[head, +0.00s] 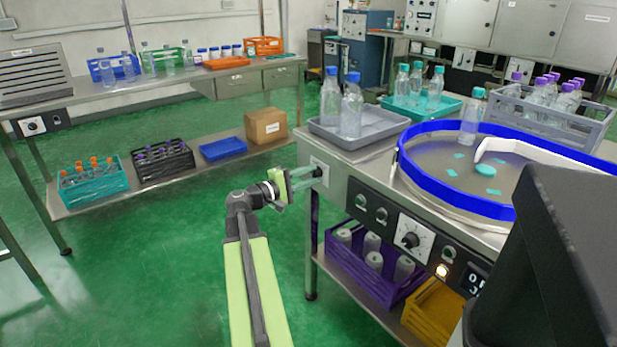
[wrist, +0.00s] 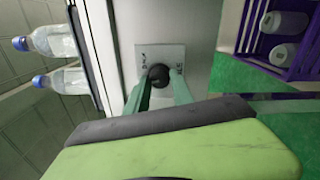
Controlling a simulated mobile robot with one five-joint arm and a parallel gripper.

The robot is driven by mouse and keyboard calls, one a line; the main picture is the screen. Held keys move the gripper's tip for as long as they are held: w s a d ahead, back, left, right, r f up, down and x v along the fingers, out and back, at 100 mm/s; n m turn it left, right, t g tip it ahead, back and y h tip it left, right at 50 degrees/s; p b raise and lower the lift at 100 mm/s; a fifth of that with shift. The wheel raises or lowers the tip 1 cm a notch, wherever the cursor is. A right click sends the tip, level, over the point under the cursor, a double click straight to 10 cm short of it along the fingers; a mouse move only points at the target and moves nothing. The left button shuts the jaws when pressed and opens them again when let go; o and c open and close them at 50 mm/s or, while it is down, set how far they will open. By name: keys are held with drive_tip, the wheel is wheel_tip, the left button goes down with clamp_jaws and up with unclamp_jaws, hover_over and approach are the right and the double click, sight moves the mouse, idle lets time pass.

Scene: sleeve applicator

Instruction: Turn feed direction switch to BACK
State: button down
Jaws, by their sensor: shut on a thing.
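A round black switch knob (wrist: 158,75) sits on a pale label plate (wrist: 148,62) on the end face of the steel machine table. The plate also shows in the head view (head: 320,164), with the knob mostly hidden by my fingers. My gripper (head: 313,173) reaches the plate from the left, with its green fingers on either side of the knob. In the wrist view my gripper (wrist: 159,90) is shut on the knob. Small markings stand left and right of the knob, too small to read, so I cannot tell its setting.
The table carries a grey tray (head: 383,136) of bottles and a blue-rimmed turntable (head: 455,203). Its front panel has another knob (head: 411,240) and a lit lamp (head: 442,271). A purple crate (head: 338,257) stands on the shelf below.

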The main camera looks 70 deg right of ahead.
drive_tip(key=m, duration=0.5)
drive_tip(key=shift+m, duration=0.3)
drive_tip(key=m, duration=0.5)
drive_tip(key=shift+m, duration=0.3)
drive_tip(key=shift+w, duration=0.1)
drive_tip(key=c, duration=1.1)
unclamp_jaws()
drive_tip(key=shift+m, duration=0.3)
drive_tip(key=v, duration=1.7)
drive_tip(key=shift+a, duration=0.2)
